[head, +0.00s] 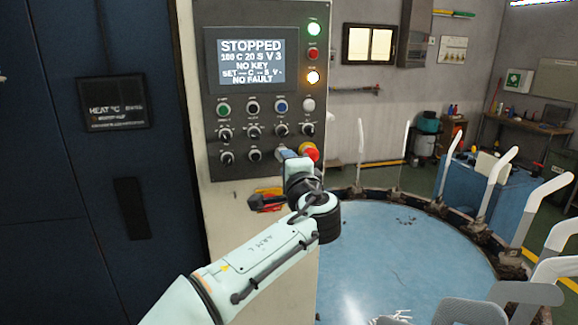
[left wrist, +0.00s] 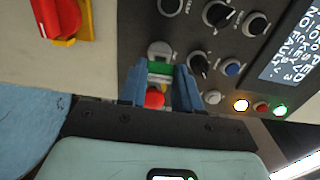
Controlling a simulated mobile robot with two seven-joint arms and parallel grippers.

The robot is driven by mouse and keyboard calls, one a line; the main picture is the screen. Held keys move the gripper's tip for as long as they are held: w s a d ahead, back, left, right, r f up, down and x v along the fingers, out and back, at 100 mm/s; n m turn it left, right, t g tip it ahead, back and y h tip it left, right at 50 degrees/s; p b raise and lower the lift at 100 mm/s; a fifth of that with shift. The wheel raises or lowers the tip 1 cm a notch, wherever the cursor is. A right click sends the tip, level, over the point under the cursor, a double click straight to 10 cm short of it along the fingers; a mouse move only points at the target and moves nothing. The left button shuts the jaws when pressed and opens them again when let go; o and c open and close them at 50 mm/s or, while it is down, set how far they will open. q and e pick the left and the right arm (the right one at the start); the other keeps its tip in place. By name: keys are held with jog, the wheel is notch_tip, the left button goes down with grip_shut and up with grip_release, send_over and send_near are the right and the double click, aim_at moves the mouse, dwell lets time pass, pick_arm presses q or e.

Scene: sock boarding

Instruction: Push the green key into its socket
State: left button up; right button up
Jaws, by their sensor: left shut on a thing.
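The green key (left wrist: 160,67) is between the blue fingertips of my left gripper (left wrist: 160,82), which is shut on it. A pale round socket (left wrist: 160,48) on the control panel lies right at the key's far edge. I cannot tell whether the key is inside it or just in front. In the head view my left gripper (head: 293,160) is at the panel's lower right, covering key and socket. The panel screen (head: 252,60) reads STOPPED, NO KEY and NO FAULT. My right gripper is not in view.
A red stop button (head: 310,152) sits close beside the gripper; it also shows between the fingers (left wrist: 154,98). Several knobs (head: 254,130) fill the panel. A red-and-yellow switch (head: 266,199) is below. A round blue table (head: 400,250) with upright white forms stands to the right.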

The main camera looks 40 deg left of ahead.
pick_arm(q)
jog(key=shift+w+a, duration=0.35)
jog(key=shift+a, duration=0.05)
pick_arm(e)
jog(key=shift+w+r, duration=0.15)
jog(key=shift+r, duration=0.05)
pick_arm(q)
jog(key=o, duration=1.1)
jog(key=shift+b+v, duration=1.65)
jog(key=shift+v, duration=5.05)
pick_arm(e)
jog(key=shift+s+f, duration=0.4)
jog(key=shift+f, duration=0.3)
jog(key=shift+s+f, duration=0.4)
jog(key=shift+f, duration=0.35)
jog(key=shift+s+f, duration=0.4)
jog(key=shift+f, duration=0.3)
pick_arm(q)
jog(key=shift+w, duration=0.1)
